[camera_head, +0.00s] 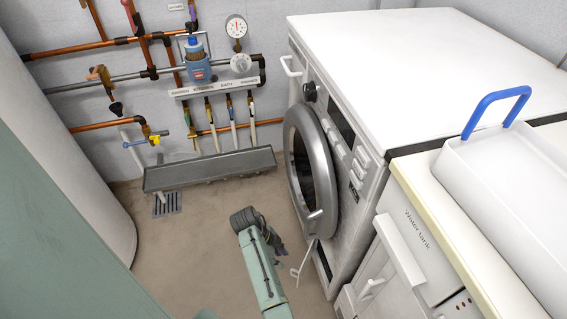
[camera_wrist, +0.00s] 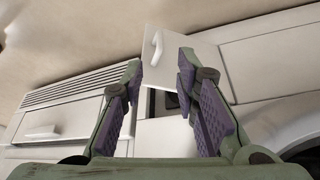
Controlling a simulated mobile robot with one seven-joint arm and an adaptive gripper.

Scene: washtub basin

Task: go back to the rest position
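My gripper (camera_wrist: 161,72) is open in the wrist view, with its two purple-padded fingers apart and nothing held between them. A small white panel with a handle (camera_wrist: 165,42) stands out beyond the fingertips; the right finger overlaps its edge, and I cannot tell whether they touch. In the head view, my arm reaches down in front of the washing machine (camera_head: 430,50). My gripper (camera_head: 278,245) is small and dark there, partly hidden by the wrist. A thin white flap (camera_head: 304,260) juts out low beside it.
The machine's round door (camera_head: 302,160) is near my arm on the right. A white cabinet marked "Water tank" (camera_head: 420,245) and a tray with a blue handle (camera_head: 500,180) stand at right. A grey trough (camera_head: 210,170) lies under wall pipes. The floor left of my arm is clear.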

